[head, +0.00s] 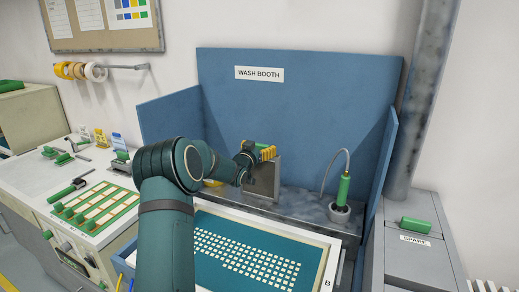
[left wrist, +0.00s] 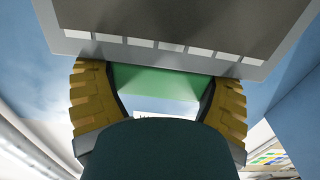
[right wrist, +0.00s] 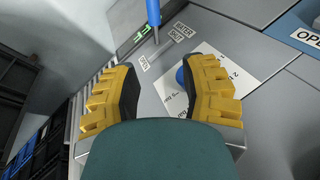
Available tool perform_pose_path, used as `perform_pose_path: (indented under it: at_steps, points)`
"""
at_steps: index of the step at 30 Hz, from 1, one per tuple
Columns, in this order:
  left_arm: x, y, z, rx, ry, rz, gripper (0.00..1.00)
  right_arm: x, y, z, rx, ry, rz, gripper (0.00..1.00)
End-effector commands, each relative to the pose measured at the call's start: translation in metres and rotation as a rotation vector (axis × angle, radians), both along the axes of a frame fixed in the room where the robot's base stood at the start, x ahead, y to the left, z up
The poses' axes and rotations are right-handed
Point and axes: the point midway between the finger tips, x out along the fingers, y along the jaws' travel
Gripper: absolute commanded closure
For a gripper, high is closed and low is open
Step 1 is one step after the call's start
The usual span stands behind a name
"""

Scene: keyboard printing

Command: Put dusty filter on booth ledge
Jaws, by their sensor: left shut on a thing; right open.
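My left gripper (head: 264,153) reaches into the blue wash booth. It is shut on the green handle (left wrist: 155,82) of the dusty filter, a dark grey panel (head: 264,180) held upright in front of the booth's back wall. In the left wrist view the filter (left wrist: 190,25) has a lighter grey rim with a row of pale slots. The booth ledge (head: 305,203) is a worn grey surface below the filter; I cannot tell whether the filter's lower edge touches it. My right gripper (right wrist: 158,85) is open and empty, in the right wrist view only.
A green-handled hose tool (head: 343,188) stands in a holder on the ledge's right. A framed screen (head: 245,250) lies in front. A SPARE cabinet (head: 430,205) with a green handle is at right. Below my right gripper are a labelled panel (right wrist: 225,85) and a blue knob.

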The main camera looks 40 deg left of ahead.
Motion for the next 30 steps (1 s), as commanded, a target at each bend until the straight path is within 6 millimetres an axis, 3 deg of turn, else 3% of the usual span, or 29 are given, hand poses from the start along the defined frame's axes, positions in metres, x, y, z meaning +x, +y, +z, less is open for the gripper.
perform_pose_path:
  at_steps: [9,10,11,22,30]
  points:
    - [0.000,0.000,-0.001,0.001,-0.002,0.000,0.61,-0.001,0.000,-0.004,0.000,0.002,0.002,0.57]
    - [0.000,0.000,-0.002,0.000,0.000,0.000,0.08,-0.001,0.000,-0.003,0.000,0.002,0.002,0.57]
    - [0.000,0.000,-0.001,0.000,0.000,0.000,0.00,-0.001,0.000,-0.003,0.000,0.002,0.002,0.57]
    - [0.000,0.000,0.003,0.000,0.000,0.000,0.00,0.000,0.000,0.002,0.000,0.000,0.000,0.57]
    - [-0.038,-0.011,0.002,0.000,0.000,0.001,0.00,0.000,0.000,-0.001,0.000,0.001,0.000,0.57]
